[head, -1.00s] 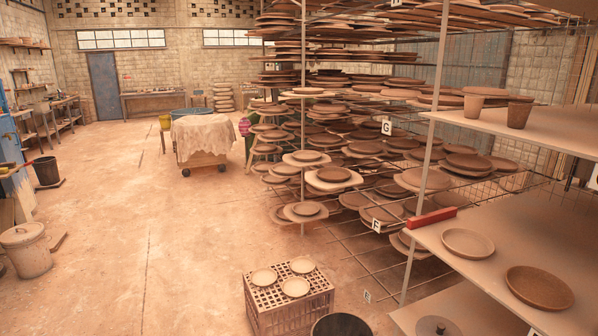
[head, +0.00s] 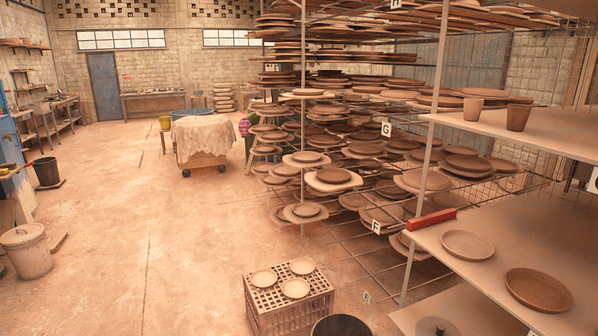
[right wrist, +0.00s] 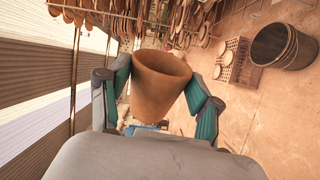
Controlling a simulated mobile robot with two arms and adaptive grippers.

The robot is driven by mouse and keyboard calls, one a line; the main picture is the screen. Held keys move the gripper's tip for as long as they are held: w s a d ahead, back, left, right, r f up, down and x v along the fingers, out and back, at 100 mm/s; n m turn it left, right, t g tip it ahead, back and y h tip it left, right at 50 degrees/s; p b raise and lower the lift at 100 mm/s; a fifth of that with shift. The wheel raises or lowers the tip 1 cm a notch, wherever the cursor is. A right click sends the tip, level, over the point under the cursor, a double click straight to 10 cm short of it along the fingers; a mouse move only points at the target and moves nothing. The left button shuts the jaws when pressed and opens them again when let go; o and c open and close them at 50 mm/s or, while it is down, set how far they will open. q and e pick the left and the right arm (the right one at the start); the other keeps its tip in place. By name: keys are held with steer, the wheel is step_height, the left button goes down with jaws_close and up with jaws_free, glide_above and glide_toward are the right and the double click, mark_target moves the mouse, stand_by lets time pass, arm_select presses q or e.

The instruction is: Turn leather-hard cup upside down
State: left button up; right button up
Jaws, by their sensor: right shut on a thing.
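A brown, tapered clay cup (right wrist: 160,82) is held in my right gripper (right wrist: 158,88) in the right wrist view. The green-padded fingers press on its two opposite sides. The cup's wider end points to the top of the picture and its narrower end towards the wrist. I cannot tell surely how it is turned relative to the floor. Two more cups stand upright on the upper right shelf in the head view, one paler (head: 473,109) and one darker (head: 517,117). My left gripper is in neither view.
The upper shelf (head: 560,128) has bare room before the cups. The lower shelf (head: 490,225) holds two plates and a red bar (head: 432,218). A crate (head: 290,311) with three plates and a dark bucket (head: 341,326) stand on the floor. Racks full of plates fill the middle.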

steer(key=shift+d+n, duration=0.1)
steer(key=shift+n, duration=0.4)
